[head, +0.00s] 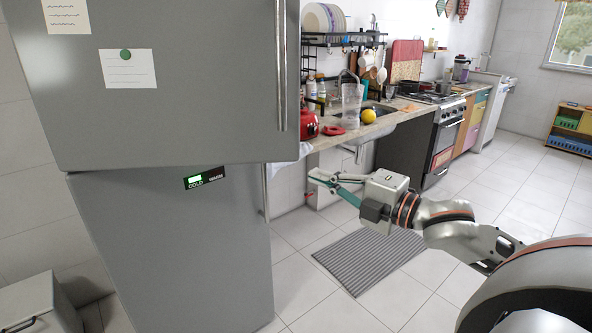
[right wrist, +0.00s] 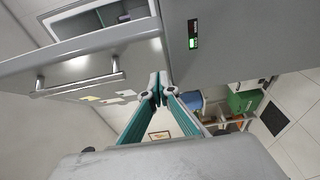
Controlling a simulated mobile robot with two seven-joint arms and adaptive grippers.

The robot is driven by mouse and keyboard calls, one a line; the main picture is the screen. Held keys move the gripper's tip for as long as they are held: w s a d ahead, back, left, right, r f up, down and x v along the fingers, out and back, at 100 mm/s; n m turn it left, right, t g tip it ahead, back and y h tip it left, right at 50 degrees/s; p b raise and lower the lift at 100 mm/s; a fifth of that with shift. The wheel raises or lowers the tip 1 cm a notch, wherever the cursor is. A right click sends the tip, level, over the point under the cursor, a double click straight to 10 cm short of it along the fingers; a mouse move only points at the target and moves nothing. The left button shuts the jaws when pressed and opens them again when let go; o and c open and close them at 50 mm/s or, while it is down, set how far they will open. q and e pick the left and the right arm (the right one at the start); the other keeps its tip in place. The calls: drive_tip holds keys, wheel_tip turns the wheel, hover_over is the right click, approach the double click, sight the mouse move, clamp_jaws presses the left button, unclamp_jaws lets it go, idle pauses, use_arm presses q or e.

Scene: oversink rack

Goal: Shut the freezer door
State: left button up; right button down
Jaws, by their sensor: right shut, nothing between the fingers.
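The grey refrigerator has an upper door (head: 190,90) with a vertical handle (head: 281,65) and paper notes, and a lower door (head: 175,255) with a COLD/WARM label (head: 204,178). The upper door stands ajar. In the right wrist view its edge and handle (right wrist: 80,84) are at the left, with a pale interior (right wrist: 98,22) visible past the edge. The labelled grey panel (right wrist: 215,55) is at the right there. My right gripper (head: 317,178) is shut and empty, just right of the doors and below the upper door's lower corner; its fingertips (right wrist: 159,86) are together. My left gripper is out of view.
A counter with a sink (head: 385,122) and a stove (head: 447,130) runs behind on the right. A red kettle (head: 305,125) stands near the refrigerator. A striped grey mat (head: 370,258) lies on the floor. A low white box (head: 40,303) sits at the lower left.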

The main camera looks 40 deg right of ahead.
sight(284, 156)
drive_tip(key=shift+w+d, duration=0.15)
drive_tip(key=shift+w, duration=4.6)
drive_tip(key=shift+w, duration=0.1)
